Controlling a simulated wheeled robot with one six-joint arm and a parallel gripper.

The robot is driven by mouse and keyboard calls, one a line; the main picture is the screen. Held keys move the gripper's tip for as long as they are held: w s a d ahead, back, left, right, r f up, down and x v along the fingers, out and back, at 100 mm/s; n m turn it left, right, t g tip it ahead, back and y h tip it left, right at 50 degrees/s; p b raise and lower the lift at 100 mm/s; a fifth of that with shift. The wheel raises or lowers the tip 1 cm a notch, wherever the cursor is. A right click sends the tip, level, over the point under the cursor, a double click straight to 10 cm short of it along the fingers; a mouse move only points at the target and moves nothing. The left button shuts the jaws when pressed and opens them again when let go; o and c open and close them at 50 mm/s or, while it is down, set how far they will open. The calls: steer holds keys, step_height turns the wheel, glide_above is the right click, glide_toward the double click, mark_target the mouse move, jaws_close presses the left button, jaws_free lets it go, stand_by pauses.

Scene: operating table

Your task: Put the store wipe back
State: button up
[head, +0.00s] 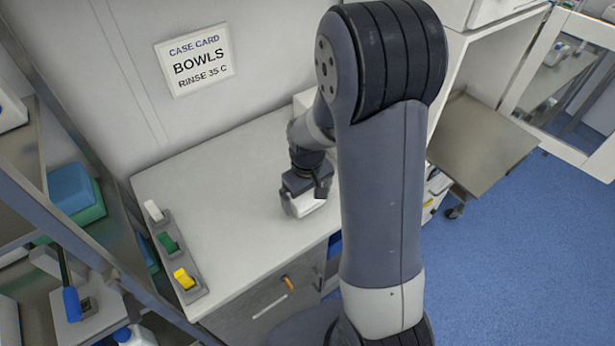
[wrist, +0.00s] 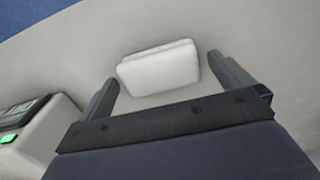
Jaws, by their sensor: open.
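A white folded wipe (wrist: 158,68) lies on the pale counter in the wrist view, just ahead of my gripper (wrist: 163,72). The two fingers stand apart, one towards each end of the wipe, with gaps showing. My gripper is open and nothing is clamped. In the head view, my gripper (head: 306,186) is low over the counter, with the white wipe (head: 303,206) at its lower end. My gripper hides part of the wipe there, and I cannot tell the exact height.
The counter (head: 235,185) is clear left of my gripper. A grey holder (head: 195,292) with white, green and yellow pieces stands at its left end. A case card (head: 194,60) reads "BOWLS RINSE 35 C". A device with a green-lit button (wrist: 9,138) stands left in the wrist view.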

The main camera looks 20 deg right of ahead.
mark_target(308, 198)
step_height(308, 198, up, 11)
steer(key=b, duration=0.1)
stand_by(0.3)
steer(key=shift+s, duration=0.1)
stand_by(0.3)
